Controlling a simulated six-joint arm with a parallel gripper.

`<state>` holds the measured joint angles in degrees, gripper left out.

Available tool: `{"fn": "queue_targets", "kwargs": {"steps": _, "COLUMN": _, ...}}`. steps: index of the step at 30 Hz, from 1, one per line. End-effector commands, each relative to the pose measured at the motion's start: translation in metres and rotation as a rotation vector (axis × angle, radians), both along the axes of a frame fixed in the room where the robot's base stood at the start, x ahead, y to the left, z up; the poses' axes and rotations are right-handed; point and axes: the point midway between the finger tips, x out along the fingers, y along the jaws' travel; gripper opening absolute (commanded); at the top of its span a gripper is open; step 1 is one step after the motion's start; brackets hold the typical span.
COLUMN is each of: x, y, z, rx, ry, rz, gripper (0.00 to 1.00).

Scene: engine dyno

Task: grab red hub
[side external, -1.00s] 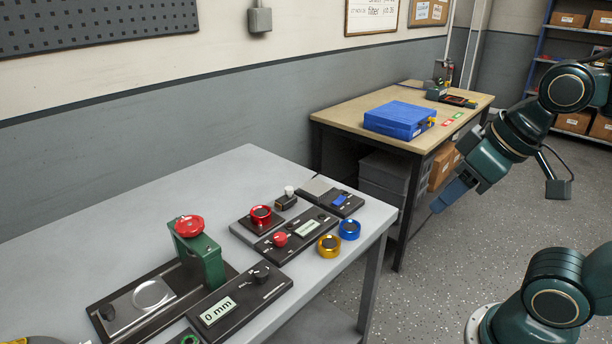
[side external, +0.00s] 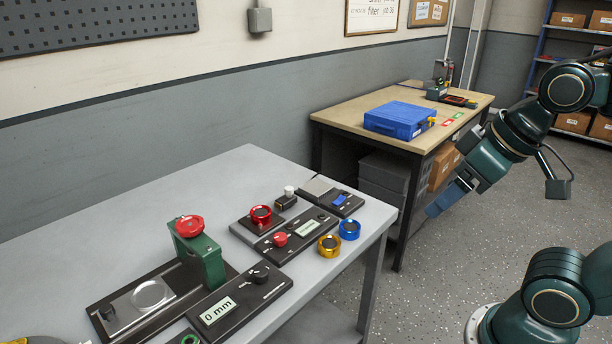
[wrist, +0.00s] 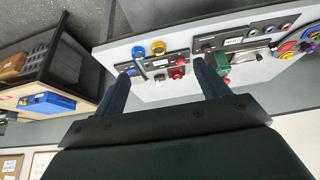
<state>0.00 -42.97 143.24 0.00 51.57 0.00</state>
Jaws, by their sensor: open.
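The red hub (side external: 261,214) is a red ring with a dark centre, standing on a dark plate on the grey bench. In the wrist view it appears as a small red shape (wrist: 177,73), close to the red knob. My gripper (side external: 438,207) is open and empty, in the air right of the bench, well apart from the hub. In the wrist view the two fingers of my gripper (wrist: 161,68) stand wide apart, with the hub far beyond them. A gold ring (side external: 329,246) and a blue ring (side external: 349,230) stand near the bench's right edge.
A control panel with a red knob (side external: 280,239) lies just in front of the hub. A green press with a red top (side external: 199,258) rises at the left. A second table with a blue case (side external: 399,120) stands behind. Open floor lies between bench and arm.

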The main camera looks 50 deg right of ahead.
Motion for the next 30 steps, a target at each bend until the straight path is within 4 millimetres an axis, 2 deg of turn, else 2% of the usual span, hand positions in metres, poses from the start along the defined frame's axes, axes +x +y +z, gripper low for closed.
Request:
{"fn": "queue_targets", "kwargs": {"steps": 8, "x": 0.004, "y": 0.001, "z": 0.003, "rx": -0.002, "ry": 0.002, "rz": 0.009, "gripper": 0.74}}
{"fn": "queue_targets", "kwargs": {"steps": 14, "x": 0.022, "y": 0.006, "z": 0.014, "rx": -0.008, "ry": 0.017, "rz": 0.062, "gripper": 0.74}}
{"fn": "queue_targets", "kwargs": {"steps": 20, "x": 0.059, "y": 0.013, "z": 0.033, "rx": -0.019, "ry": 0.041, "rz": 0.163, "gripper": 0.74}}
{"fn": "queue_targets", "kwargs": {"steps": 30, "x": 0.137, "y": 0.022, "z": 0.053, "rx": -0.038, "ry": 0.076, "rz": 0.370, "gripper": 0.74}}
